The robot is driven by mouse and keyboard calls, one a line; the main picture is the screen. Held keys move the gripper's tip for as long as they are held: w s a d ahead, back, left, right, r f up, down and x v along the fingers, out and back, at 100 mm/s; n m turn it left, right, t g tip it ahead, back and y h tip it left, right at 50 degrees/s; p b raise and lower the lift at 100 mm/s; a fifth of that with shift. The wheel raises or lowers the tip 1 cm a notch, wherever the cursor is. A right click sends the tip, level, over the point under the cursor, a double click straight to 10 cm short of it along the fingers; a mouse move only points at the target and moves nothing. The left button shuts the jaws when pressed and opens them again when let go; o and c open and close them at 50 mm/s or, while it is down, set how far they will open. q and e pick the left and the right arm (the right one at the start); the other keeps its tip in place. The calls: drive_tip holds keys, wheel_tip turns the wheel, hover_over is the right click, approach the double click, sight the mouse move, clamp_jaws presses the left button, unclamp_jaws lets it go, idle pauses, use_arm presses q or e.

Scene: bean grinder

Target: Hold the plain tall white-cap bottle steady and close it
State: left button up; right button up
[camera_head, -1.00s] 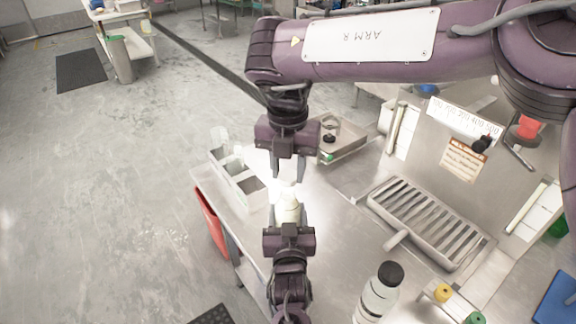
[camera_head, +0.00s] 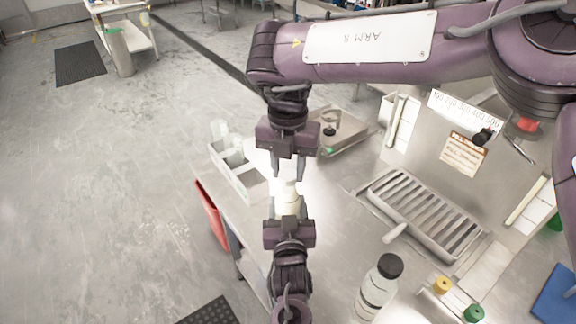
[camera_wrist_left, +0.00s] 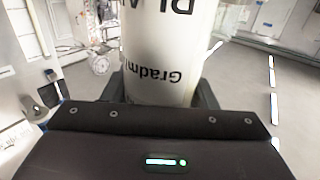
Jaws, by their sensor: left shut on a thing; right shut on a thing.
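The pale bottle (camera_head: 290,204) stands between the fingers of my left gripper (camera_head: 289,210), which is shut on its body. The left wrist view shows the white bottle's body (camera_wrist_left: 165,45) close up, with upside-down black lettering, between the dark fingers. Its top is out of that view. My right gripper (camera_head: 288,175) points down from above, its fingers around the bottle's white cap (camera_head: 288,184). The cap is small and washed out by glare, so I cannot tell how it is seated on the neck.
A black-capped bottle (camera_head: 378,287) stands at the front right. A slatted drain tray (camera_head: 425,213) lies to the right. A white divided box (camera_head: 232,170) is left of the grippers, and a metal tray (camera_head: 340,134) sits behind. The steel worktop (camera_head: 335,225) between them is clear.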

drive_tip(key=shift+f, duration=0.5)
drive_tip(key=m, duration=0.4)
drive_tip(key=shift+f, duration=0.1)
drive_tip(key=m, duration=0.5)
drive_tip(key=shift+m, duration=0.3)
drive_tip(key=m, duration=0.4)
drive_tip(key=shift+m, duration=0.4)
drive_tip(key=m, duration=0.6)
drive_tip(key=shift+m, duration=0.3)
drive_tip(key=m, duration=0.6)
drive_tip(key=shift+m, duration=0.3)
drive_tip(key=m, duration=0.8)
